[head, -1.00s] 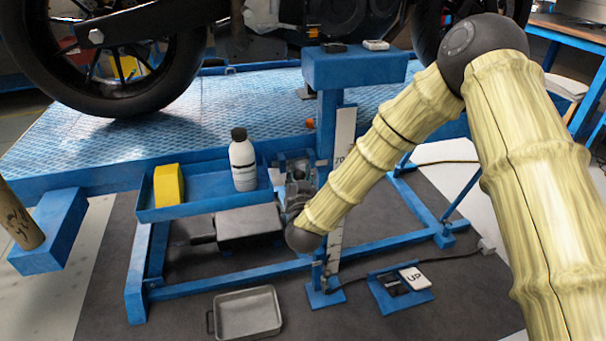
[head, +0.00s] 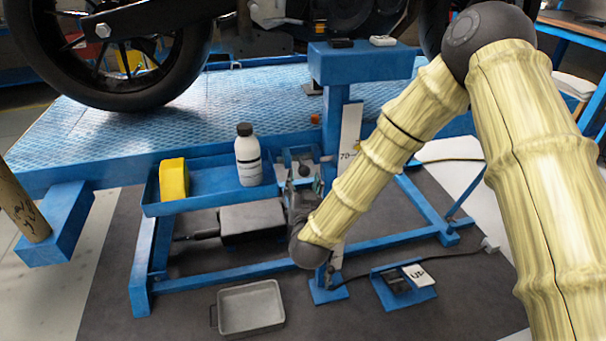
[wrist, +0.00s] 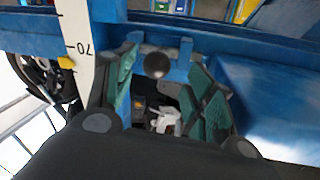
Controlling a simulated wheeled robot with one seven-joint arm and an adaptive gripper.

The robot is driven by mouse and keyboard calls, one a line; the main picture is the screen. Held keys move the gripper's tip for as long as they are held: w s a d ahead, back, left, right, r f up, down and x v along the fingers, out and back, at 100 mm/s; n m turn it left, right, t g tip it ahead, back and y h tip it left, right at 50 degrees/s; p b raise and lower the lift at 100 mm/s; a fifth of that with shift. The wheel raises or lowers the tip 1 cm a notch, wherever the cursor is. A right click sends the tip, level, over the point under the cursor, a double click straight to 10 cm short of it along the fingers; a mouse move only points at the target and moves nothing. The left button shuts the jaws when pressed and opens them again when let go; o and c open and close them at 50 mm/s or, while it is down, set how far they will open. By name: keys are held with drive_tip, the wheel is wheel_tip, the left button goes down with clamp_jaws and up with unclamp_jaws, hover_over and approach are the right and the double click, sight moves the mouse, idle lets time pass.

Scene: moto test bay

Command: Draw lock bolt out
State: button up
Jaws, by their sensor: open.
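The lock bolt shows in the wrist view as a dark round knob (wrist: 157,65) in front of a blue bracket (wrist: 183,50) under the lift's edge. In the head view the bracket (head: 298,153) sits right of the blue tray, partly hidden by my gripper. My gripper (head: 303,188) is at the bracket, its fingers hard to make out there. In the wrist view my gripper (wrist: 163,72) is open, with a green-padded finger on each side of the knob. No finger visibly touches the knob. The bolt's shaft is mostly hidden.
A white scale strip (wrist: 78,35) marked 70 runs close left of the fingers. A blue tray (head: 215,202) holds a white bottle (head: 247,160) and a yellow block (head: 173,180). A blue post (head: 333,115) stands beside my arm. A pedal (head: 405,285) and grey pan (head: 250,308) lie below.

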drive_tip(key=s, duration=0.7)
drive_tip(key=shift+d, duration=0.4)
drive_tip(key=s+d+f+g, duration=0.4)
drive_tip(key=s+d+f, duration=0.15)
drive_tip(key=f, duration=0.45)
drive_tip(key=s+d+f+n+g, duration=0.1)
drive_tip(key=s+d+f+g, duration=0.2)
drive_tip(key=s+d+f, duration=0.35)
drive_tip(key=s+d+f+g, duration=0.35)
drive_tip(key=s+f, duration=0.35)
drive_tip(key=f, duration=0.6)
drive_tip(key=s+d+f+g+h, duration=0.1)
drive_tip(key=s+d+f+g, duration=0.2)
drive_tip(key=s, duration=0.4)
drive_tip(key=s+d+f+g, duration=0.1)
drive_tip(key=s+d+g, duration=0.1)
drive_tip(key=s+d, duration=0.3)
drive_tip(key=s+d+f+g+h, duration=0.1)
drive_tip(key=s+d+f+g, duration=0.15)
drive_tip(key=s, duration=0.55)
wheel_tip(320, 180, up, 20)
drive_tip(key=p, duration=1.9)
drive_tip(key=shift+w+d+m, duration=0.15)
drive_tip(key=shift+w+m, duration=0.15)
drive_tip(key=shift+w, duration=0.15)
